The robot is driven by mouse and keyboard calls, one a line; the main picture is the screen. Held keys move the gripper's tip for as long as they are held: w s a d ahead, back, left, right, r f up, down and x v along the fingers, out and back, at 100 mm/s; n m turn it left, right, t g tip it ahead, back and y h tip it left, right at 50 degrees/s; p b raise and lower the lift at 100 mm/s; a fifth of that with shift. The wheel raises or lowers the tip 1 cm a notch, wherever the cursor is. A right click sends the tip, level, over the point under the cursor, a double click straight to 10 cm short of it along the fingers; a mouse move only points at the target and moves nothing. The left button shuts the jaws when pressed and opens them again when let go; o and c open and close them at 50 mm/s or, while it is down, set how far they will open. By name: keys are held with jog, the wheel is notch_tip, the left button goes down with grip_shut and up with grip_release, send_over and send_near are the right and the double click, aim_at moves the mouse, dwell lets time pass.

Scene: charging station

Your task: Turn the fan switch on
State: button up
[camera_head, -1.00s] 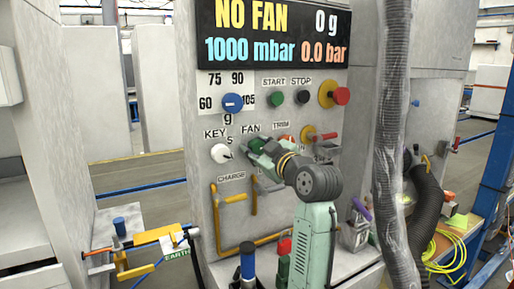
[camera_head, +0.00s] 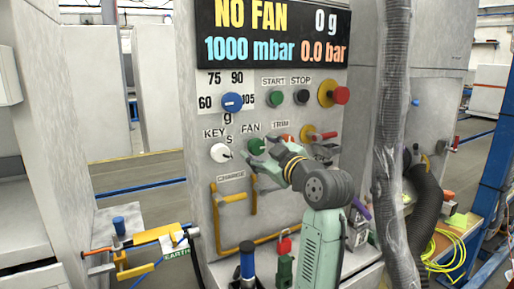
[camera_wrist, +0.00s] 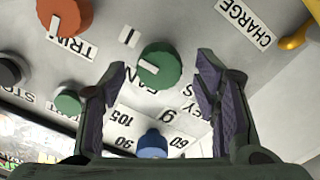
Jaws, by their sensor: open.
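The fan switch (camera_head: 257,146) is a round green knob under the FAN label on the grey panel. In the wrist view the fan switch (camera_wrist: 160,66) shows a white mark turned toward the FAN label, with an "I" label to its upper left. My gripper (camera_head: 260,164) is just below and right of it in the head view. In the wrist view my gripper (camera_wrist: 162,62) is open, with one finger on each side of the knob and visible gaps; how far the fingertips are from the panel is unclear. The display (camera_head: 270,33) reads NO FAN.
The white KEY knob (camera_head: 220,153) is left of the fan switch, and the orange-red TRIM knob (camera_wrist: 65,15) is on its other side. A blue knob (camera_head: 232,102) and the green START button (camera_head: 276,98) are above. A yellow handle (camera_head: 216,215) stands out below left.

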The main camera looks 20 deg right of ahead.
jog(key=s+d, duration=0.1)
jog(key=s, duration=0.8)
jog(key=shift+d, duration=0.15)
jog(key=shift+s, duration=0.1)
